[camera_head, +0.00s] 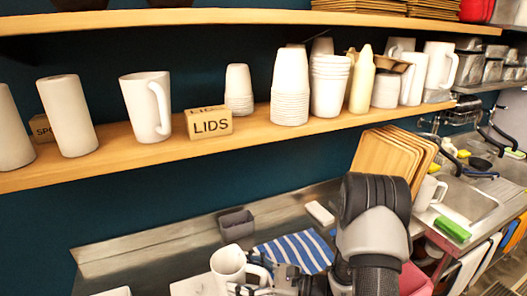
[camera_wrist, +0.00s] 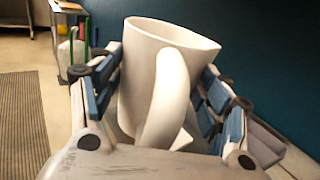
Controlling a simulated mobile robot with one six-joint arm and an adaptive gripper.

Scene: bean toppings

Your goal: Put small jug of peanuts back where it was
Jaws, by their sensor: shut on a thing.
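A white jug (camera_head: 228,263) with a handle is in the head view at the bottom, low over the steel counter. My gripper (camera_head: 252,281) is shut on the jug, reaching it from the right. In the wrist view the jug (camera_wrist: 150,85) sits tilted between the blue-padded fingers of my gripper (camera_wrist: 160,100), its handle towards the camera. Its contents are hidden. I cannot tell whether its base touches anything below.
A grey tub (camera_head: 237,225) and a blue-striped cloth (camera_head: 295,252) lie on the steel counter (camera_head: 150,247). Wooden boards (camera_head: 385,158) lean behind my arm. The wooden shelf (camera_head: 130,150) above holds another white jug (camera_head: 146,106), stacked cups (camera_head: 291,88) and a LIDS box (camera_head: 209,123).

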